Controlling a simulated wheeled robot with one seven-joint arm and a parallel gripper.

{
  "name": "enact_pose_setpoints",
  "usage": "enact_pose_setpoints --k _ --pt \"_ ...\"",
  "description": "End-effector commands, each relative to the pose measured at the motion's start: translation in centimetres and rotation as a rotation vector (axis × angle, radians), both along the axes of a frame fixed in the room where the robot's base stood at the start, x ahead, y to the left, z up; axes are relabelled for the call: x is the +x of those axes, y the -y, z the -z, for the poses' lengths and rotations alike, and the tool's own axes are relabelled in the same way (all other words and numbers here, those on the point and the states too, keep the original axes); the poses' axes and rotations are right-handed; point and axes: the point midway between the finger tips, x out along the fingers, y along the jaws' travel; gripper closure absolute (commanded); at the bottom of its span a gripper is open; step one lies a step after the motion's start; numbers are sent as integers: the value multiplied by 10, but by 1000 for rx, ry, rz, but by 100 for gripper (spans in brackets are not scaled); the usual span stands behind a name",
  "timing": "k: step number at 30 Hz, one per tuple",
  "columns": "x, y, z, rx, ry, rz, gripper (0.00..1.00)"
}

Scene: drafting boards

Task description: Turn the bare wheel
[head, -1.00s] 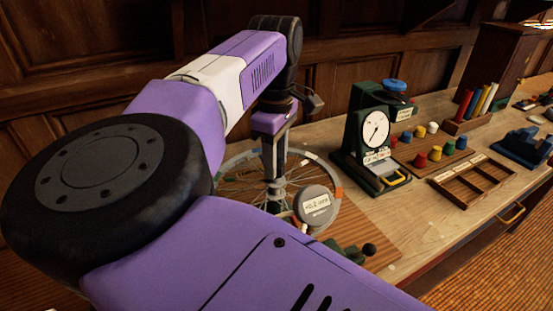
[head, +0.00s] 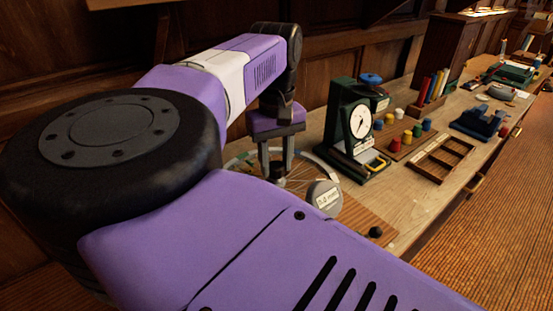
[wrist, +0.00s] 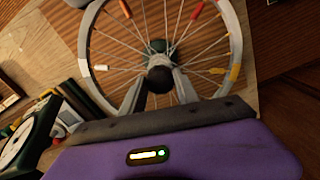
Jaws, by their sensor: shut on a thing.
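The bare spoked wheel (wrist: 237,45) has a grey rim and thin spokes with red, orange, yellow and white marks; it fills the upper wrist view. In the head view its rim (head: 326,160) shows only partly, behind my arm. My gripper (wrist: 160,74) is at the wheel's middle, its two fingers shut on the dark hub knob (wrist: 158,80). In the head view my gripper (head: 278,178) points down at the hub. A round grey readout (head: 325,197) with a white label stands beside the wheel; its text is too small to read surely.
A green dial gauge (head: 359,122) stands right of the wheel. A black ball knob (head: 375,232) is near the bench's front. A panelled wall is behind.

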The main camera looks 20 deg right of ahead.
Motion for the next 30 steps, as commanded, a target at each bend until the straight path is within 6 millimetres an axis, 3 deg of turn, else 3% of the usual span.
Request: enact_pose_setpoints --k 15,30 --pt "1 0 -2 1 6 439 100" --pt "2 0 -1 0 7 610 100"
